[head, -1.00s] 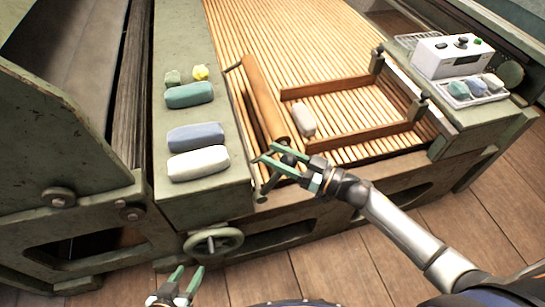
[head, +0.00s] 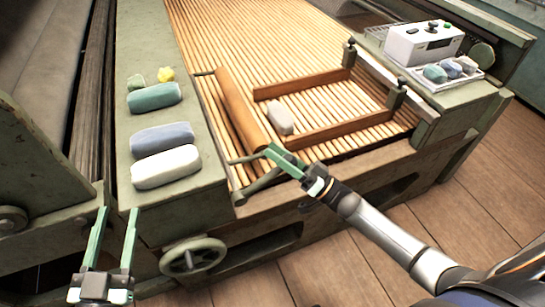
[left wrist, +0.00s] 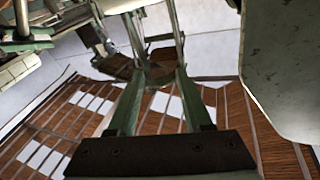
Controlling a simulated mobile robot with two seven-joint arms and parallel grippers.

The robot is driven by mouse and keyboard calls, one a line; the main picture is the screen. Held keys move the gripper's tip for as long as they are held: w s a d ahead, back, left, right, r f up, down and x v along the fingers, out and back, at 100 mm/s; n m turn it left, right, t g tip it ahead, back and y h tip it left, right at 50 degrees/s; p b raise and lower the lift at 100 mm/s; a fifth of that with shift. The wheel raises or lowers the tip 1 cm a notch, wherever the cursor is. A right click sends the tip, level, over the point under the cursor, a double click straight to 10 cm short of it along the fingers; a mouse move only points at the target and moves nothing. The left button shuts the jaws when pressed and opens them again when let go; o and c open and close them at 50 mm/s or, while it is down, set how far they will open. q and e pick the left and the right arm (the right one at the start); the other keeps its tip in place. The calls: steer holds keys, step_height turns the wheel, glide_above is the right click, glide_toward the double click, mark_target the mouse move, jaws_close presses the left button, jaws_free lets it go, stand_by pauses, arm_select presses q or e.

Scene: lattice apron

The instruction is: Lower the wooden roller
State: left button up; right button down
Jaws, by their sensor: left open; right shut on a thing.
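The wooden roller (head: 240,112) is a long brown cylinder on the left side of the slatted apron (head: 260,40), slanting from upper left to its near end. My right gripper (head: 272,153) is shut at that near end, on a thin metal lever. The fingers partly hide the grip, and I cannot tell whether the roller touches the slats. My left gripper (head: 118,222) is open and empty in front of the green side ledge. The left wrist view shows its two fingers (left wrist: 152,95) spread with nothing between them.
Several wool-like blocks, one being a white block (head: 166,166), lie on the green ledge (head: 185,205). A pale block (head: 279,118) lies on the slats beside wooden rails (head: 330,130). A handwheel (head: 192,257) sits below. A white control box (head: 422,43) stands at the right.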

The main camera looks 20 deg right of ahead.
arm_select(q)
steer(key=s+d+r+m+t+h+b, duration=0.1)
steer(key=s+r+m+h+b, duration=0.1)
steer(key=r, duration=0.4)
steer(key=s+r+m+t+h+b, duration=0.2)
steer(key=s+r+m+h, duration=0.3)
steer(key=r+h, duration=0.1)
steer(key=shift+d+r+t+h, duration=0.3)
steer(key=shift+d+r+h, duration=0.05)
steer(key=shift+h, duration=0.35)
arm_select(e)
steer(key=shift+d+f+m+t+h, duration=0.15)
steer(key=shift+d+f+m+t, duration=0.15)
steer(key=shift+f+m+t, duration=0.35)
steer(key=shift+d+f+m+t+h, duration=0.1)
steer(key=shift+d+f+m+t, duration=0.35)
steer(key=shift+m, duration=0.3)
steer(key=shift+d+f+m+t+h, duration=0.15)
steer(key=shift+f+m+t, duration=0.25)
steer(key=shift+f+m, duration=0.25)
steer(key=c, duration=0.7)
jaws_free()
steer(key=o, duration=0.4)
steer(key=shift+d, duration=0.1)
